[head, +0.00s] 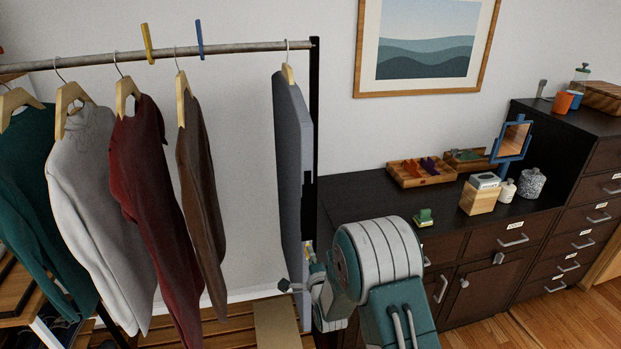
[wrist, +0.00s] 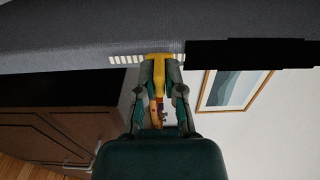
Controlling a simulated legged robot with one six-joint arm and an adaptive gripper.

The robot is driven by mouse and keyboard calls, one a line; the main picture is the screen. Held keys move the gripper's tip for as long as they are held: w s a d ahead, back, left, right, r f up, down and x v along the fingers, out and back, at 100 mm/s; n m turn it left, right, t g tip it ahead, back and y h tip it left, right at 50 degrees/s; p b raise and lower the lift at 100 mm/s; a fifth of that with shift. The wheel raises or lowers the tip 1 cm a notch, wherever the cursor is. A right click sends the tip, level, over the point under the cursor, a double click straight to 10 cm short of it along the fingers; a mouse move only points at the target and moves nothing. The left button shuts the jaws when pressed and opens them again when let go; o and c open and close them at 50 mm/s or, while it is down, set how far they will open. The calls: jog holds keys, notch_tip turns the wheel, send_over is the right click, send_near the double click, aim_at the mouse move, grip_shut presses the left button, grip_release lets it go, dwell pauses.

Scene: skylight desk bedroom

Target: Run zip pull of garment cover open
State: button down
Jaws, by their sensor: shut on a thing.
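The grey garment cover (head: 288,150) hangs on a wooden hanger at the right end of the rail. In the wrist view the cover (wrist: 60,40) runs across the top. The yellow zip pull (wrist: 159,60) sits at its edge, between a row of pale zip teeth (wrist: 124,59) on the left and a black stretch (wrist: 250,53) on the right. I cannot tell for sure whether that black stretch is the opened gap. My gripper (wrist: 160,75) is shut on the pull, a finger on each side. In the head view my gripper (head: 308,262) is low at the cover's front edge, partly hidden by my arm.
Several garments, including a brown one (head: 201,190), hang left of the cover on the rail (head: 230,47). A dark cabinet (head: 490,235) with a tray (head: 421,172), box and mirror stands close on the right. Wall space lies between the brown garment and cover.

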jog(key=shift+f, duration=2.4)
jog(key=c, duration=0.5)
grip_release()
jog(key=shift+s, duration=0.1)
jog(key=shift+v, duration=2.95)
jog(key=shift+r, duration=0.1)
